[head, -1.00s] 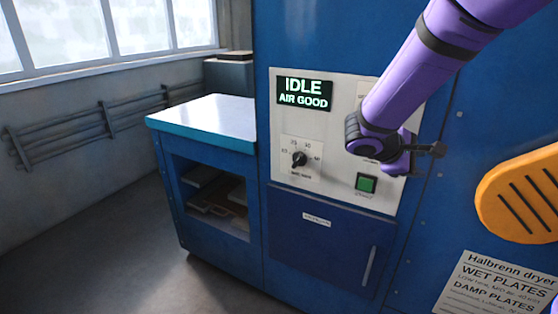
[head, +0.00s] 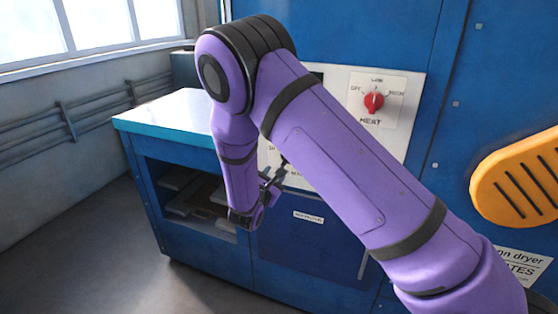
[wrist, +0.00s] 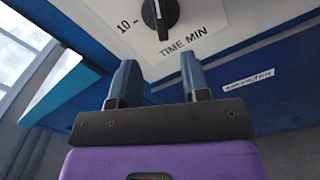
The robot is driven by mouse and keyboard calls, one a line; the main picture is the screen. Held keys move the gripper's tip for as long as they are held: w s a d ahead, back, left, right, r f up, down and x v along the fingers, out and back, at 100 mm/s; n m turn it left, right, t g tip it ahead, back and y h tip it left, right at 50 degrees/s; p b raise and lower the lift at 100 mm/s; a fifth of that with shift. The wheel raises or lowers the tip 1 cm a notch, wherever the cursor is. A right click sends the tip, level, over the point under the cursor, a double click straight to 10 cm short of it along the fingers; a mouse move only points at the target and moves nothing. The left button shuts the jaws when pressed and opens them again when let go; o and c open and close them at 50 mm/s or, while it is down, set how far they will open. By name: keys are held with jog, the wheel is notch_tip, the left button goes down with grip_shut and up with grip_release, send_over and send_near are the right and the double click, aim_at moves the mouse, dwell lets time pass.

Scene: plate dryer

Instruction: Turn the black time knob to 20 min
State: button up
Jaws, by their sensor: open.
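The black time knob (wrist: 160,14) shows at the top of the wrist view, on a pale panel above the words "TIME MIN". A "10" mark (wrist: 124,25) is to its left; the other marks are out of that view. In the head view my arm hides the knob. My gripper (wrist: 157,68) is open and empty in the wrist view, with its two blue-grey fingers apart. The fingertips are below the knob in the picture and do not appear to touch it. In the head view my gripper (head: 275,174) is in front of the panel's lower left part.
A red heat knob (head: 373,101) is at the panel's upper right. A blue cabinet with a pale top (head: 165,122) stands to the left. A dark blue drawer front (head: 310,245) is below the panel. An orange vented cover (head: 525,180) is at the right.

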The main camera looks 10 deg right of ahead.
jog(key=x, duration=1)
jog(key=shift+w+d, duration=0.15)
jog(key=shift+d, duration=0.05)
jog(key=shift+r, duration=0.1)
grip_shut()
